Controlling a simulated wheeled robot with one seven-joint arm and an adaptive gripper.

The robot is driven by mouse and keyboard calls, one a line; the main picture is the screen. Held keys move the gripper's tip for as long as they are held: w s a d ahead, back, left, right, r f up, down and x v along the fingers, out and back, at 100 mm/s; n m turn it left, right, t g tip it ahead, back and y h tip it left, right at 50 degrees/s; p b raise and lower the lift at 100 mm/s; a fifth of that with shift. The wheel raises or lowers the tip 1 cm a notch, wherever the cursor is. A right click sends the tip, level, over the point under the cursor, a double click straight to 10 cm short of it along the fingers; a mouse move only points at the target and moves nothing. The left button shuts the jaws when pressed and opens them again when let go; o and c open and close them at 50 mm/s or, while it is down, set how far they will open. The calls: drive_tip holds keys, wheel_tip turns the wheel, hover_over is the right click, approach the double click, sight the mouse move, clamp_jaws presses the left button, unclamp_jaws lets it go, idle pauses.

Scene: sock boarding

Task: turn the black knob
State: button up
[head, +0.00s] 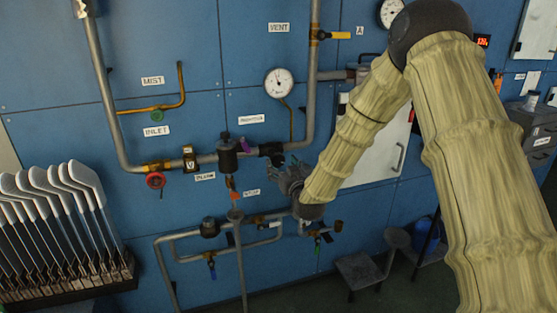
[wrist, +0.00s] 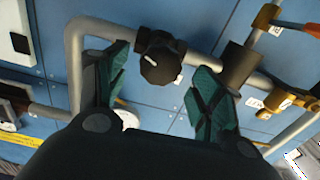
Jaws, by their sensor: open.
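The black knob (wrist: 161,66) is round and ribbed with a white pointer mark. It sits on a grey pipe near its bend, between my open fingers in the wrist view. In the head view the black knob (head: 270,149) is small, on the pipe just above and left of my gripper (head: 280,170). My gripper (wrist: 163,78) is open, with one green-padded finger on each side of the knob. Nothing is held. I see a gap on both sides and cannot tell the exact depth between fingertips and knob.
A black cylindrical fitting (wrist: 240,65) stands on the same pipe close to one finger; it also shows in the head view (head: 229,155). A rack of sock boards (head: 70,225) stands at left.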

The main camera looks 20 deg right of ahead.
sight(279, 162)
drive_tip(key=shift+w+p, duration=0.3)
drive_tip(key=shift+w, duration=1.85)
drive_tip(key=c, duration=1)
